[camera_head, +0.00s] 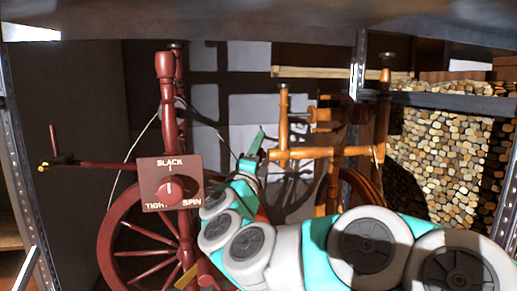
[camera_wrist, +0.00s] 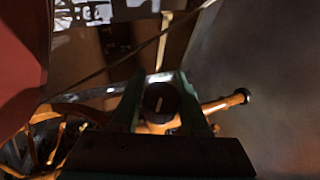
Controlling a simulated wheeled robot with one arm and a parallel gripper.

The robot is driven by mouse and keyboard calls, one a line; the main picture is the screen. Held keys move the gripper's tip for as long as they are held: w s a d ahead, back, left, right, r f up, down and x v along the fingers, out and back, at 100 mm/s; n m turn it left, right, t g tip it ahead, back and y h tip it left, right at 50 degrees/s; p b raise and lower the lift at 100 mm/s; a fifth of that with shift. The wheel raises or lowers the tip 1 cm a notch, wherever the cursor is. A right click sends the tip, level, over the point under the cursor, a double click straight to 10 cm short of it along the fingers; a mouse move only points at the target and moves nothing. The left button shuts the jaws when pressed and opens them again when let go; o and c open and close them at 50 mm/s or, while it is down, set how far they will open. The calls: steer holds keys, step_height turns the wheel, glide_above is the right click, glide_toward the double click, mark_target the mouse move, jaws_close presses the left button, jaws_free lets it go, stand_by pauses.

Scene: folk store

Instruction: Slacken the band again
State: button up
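A dark red spinning wheel (camera_head: 107,238) stands at left in the head view. A thin pale band (camera_head: 128,162) runs from its rim up to the upright post. A red-brown panel (camera_head: 150,167) on it is lettered SLACK at top, TIGHT at lower left and SPIN at lower right. Its red knob (camera_head: 169,190) has a white mark that looks upright, towards SLACK. My gripper (camera_head: 257,145) is right of the panel, apart from it. In the wrist view, its fingers (camera_wrist: 160,95) are spread. A dark round thing with a pale line (camera_wrist: 160,103) shows between them; contact is unclear.
An orange-brown wooden wheel frame (camera_head: 310,153) stands behind and right of my gripper. Stacked logs (camera_head: 445,145) fill the right side. Metal shelf posts (camera_head: 357,65) and a dark shelf overhead bound the space. A red arm with a handle (camera_head: 100,164) sticks out left.

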jaws_close()
steer(key=shift+r+g+p, duration=0.15)
steer(key=shift+g+p, duration=0.15)
steer(key=shift+p, duration=0.6)
steer(key=shift+s+f+n+g+y+p, duration=0.2)
steer(key=shift+f+n+g+p, duration=0.6)
steer(key=shift+g, duration=1.4)
steer(key=shift+s+f+n+g+y+p, duration=0.15)
steer(key=shift+f+n+g+y+p, duration=0.25)
steer(key=shift+n+g+p, duration=1.25)
steer(key=shift+s+f+n+g+y+p, duration=0.15)
steer(key=shift+f+g+p, duration=0.6)
steer(key=shift+g, duration=2)
steer(key=shift+s+d+g, duration=0.1)
steer(key=shift+g, duration=0.3)
